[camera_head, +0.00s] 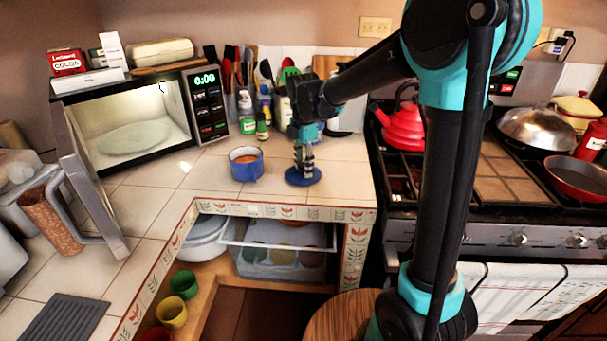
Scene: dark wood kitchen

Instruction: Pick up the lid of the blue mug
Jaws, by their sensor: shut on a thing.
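The blue mug (246,169) stands upright on the tiled counter and is uncovered, with something orange inside. The round blue lid (303,178) is to the right of the mug, apart from it, at or just above the counter near its front edge. I cannot tell whether the lid touches the counter. My gripper (303,164) points down over the lid and is shut on it from above. The gripper's fingertips partly cover the middle of the lid.
A microwave (130,122) with its door open stands at the left. Utensils and bottles (247,118) stand behind the mug. A red kettle (402,128) is on the stove to the right. Below, an open cabinet holds a clear drawer (280,262). Tiles around the mug are clear.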

